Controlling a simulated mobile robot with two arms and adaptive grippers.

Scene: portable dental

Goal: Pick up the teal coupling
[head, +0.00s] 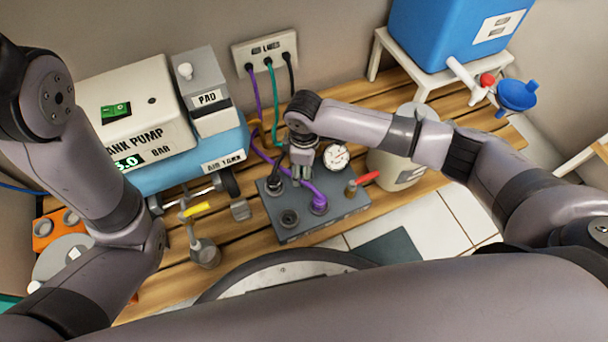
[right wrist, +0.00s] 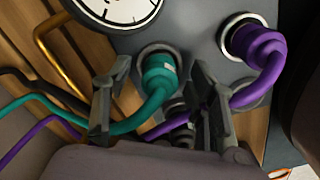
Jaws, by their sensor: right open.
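The teal coupling (right wrist: 160,73) sits upright in a round port on the grey panel block (head: 300,226), seen in the right wrist view. Its teal hose (right wrist: 150,108) bends down and left between my fingers. In the head view the coupling is hidden behind my right gripper (head: 301,170), which is over the back of the block. The gripper is open, with one finger on either side of the teal hose, just short of the coupling; I cannot tell whether they touch. It also shows in the right wrist view (right wrist: 153,100). My left gripper is out of view.
A purple coupling (right wrist: 257,46) with its hose is close beside the right finger. A black coupling (head: 275,186), a gauge (head: 336,157) and a red-handled valve (head: 362,182) crowd the block. The tank pump (head: 137,110) stands left, a pale bucket (head: 395,168) right.

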